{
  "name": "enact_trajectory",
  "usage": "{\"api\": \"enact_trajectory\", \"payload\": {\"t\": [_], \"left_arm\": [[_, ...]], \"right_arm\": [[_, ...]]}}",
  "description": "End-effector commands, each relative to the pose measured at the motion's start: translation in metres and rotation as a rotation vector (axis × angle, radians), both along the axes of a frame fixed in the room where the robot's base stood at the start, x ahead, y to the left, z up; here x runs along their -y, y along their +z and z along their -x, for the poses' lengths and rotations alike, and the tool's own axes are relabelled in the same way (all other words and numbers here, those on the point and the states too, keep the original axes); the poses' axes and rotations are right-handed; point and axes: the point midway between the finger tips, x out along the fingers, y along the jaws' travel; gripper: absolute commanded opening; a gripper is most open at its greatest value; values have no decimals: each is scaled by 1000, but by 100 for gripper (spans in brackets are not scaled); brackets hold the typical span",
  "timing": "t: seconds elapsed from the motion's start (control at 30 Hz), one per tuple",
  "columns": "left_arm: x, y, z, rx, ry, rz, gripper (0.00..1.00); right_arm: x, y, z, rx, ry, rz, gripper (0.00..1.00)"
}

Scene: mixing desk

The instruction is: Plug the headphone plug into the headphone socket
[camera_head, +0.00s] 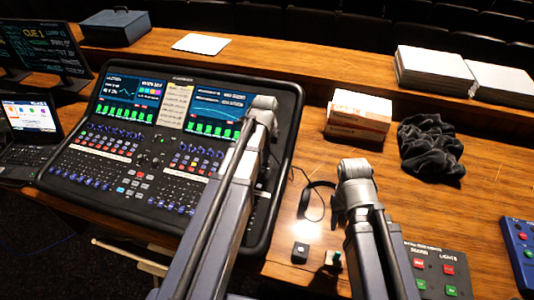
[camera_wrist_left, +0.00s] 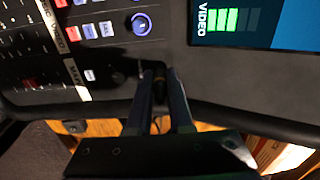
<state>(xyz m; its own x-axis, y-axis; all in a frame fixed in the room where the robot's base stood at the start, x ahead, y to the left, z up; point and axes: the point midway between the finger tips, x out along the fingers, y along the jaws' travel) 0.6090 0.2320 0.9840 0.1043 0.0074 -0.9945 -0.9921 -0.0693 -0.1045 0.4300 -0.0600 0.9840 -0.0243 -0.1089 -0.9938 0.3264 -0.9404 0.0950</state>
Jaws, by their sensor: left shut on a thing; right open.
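The mixing desk (camera_head: 160,150) fills the left middle of the head view. My left gripper (camera_wrist_left: 160,82) reaches over its right edge and is shut on the dark headphone plug (camera_wrist_left: 158,72), which shows only as a small end between the fingers. In the head view my arm hides most of this. A dark round spot (camera_wrist_left: 118,77) on the panel lies beside the fingers; I cannot tell whether it is the headphone socket. Black headphones (camera_head: 306,200) with a thin cable lie on the table. My right gripper (camera_head: 354,180) is open next to them, its fingers mostly hidden.
White boxes (camera_head: 358,115) and a crumpled dark cloth (camera_head: 430,147) lie to the right. A laptop (camera_head: 30,125) stands left. Bare wood (camera_head: 480,180) is free at right.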

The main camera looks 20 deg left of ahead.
Motion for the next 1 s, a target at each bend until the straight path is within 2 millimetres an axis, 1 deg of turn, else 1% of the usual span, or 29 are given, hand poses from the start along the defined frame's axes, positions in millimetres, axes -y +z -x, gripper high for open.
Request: {"api": "enact_trajectory", "payload": {"t": [0.27, 0.9, 0.93, 1.0], "left_arm": [[0, -1, 0, 0, 0, 0, 0], [0, -14, -1, 0, 0, 0, 0], [0, -12, -1, 0, 0, 0, 22], [0, -12, -1, 0, 0, 0, 30]], "right_arm": [[0, -1, 0, 0, 0, 0, 50], [0, -13, 0, 0, 0, 0, 50], [0, -12, 0, 0, 0, 0, 50], [0, -12, 0, 0, 0, 0, 50]]}}
